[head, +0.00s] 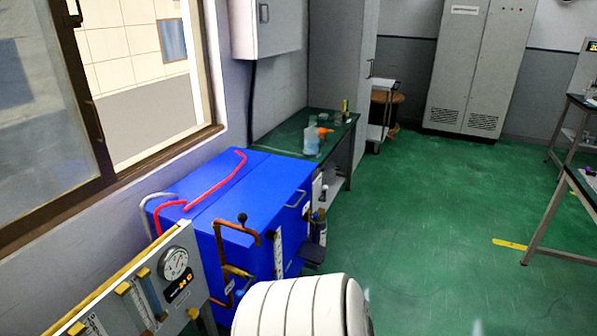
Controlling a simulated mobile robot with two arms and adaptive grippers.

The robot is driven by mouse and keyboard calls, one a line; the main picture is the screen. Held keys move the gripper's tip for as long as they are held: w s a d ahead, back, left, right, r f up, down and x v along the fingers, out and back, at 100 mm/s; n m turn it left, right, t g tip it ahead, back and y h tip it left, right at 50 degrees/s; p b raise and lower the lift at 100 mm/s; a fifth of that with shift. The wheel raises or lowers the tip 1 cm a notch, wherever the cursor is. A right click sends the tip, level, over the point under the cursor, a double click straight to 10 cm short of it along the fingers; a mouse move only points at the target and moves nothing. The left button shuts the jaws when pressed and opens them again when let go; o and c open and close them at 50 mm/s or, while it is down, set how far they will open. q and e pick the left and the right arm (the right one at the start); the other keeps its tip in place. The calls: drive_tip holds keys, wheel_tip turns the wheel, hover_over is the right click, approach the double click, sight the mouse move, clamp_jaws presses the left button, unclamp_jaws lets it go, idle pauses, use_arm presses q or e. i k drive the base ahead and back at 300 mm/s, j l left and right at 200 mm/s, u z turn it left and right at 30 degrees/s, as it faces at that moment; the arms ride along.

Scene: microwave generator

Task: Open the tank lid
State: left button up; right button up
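The tank is a blue box-shaped unit (257,193) against the wall under the window, left of centre. Its flat blue top looks closed, with a seam across it. A red bent tube (218,180) lies over the top, and a second red piece shows at its left edge. A metal handle (296,199) is on the upper right of the front side. Copper pipes with a black knob (242,219) stand at the near side. No gripper of mine shows; a white ribbed part, likely mine, is at the bottom centre.
A panel with a round gauge (173,263) stands at the lower left, close to the tank. A green-topped bench (285,140) with bottles is behind the tank. Green floor (430,220) is open to the right. A table (583,187) stands at the right edge, and a grey cabinet (475,65) at the back.

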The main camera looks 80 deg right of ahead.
sight(267, 189)
drive_tip(key=z, duration=2.65)
drive_tip(key=i+l, duration=0.2)
drive_tip(key=l, duration=0.15)
drive_tip(key=i+l, duration=0.2)
drive_tip(key=l, duration=0.15)
drive_tip(key=i+l, duration=0.2)
drive_tip(key=l, duration=0.15)
drive_tip(key=z, duration=0.05)
